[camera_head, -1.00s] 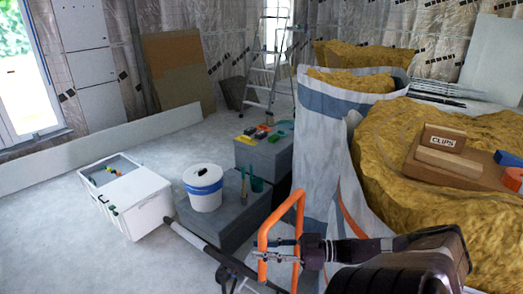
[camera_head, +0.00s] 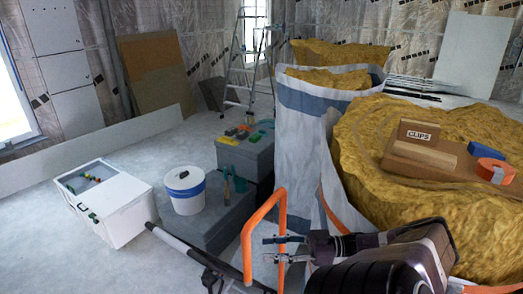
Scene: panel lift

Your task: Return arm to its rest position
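My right arm comes in from the lower right in the head view. My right gripper (camera_head: 272,248) points left, and its two fingers are apart. The fingers overlap the right side of an orange tubular handle (camera_head: 248,235) in the picture; I cannot tell whether they touch it. Nothing is visibly clamped between them. My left gripper and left arm are not in view.
Large bags of yellow insulation (camera_head: 375,130) stand close on the right. A white bucket (camera_head: 186,200), grey boxes (camera_head: 225,216) and a white case (camera_head: 118,212) stand left. Floor at lower left is clear.

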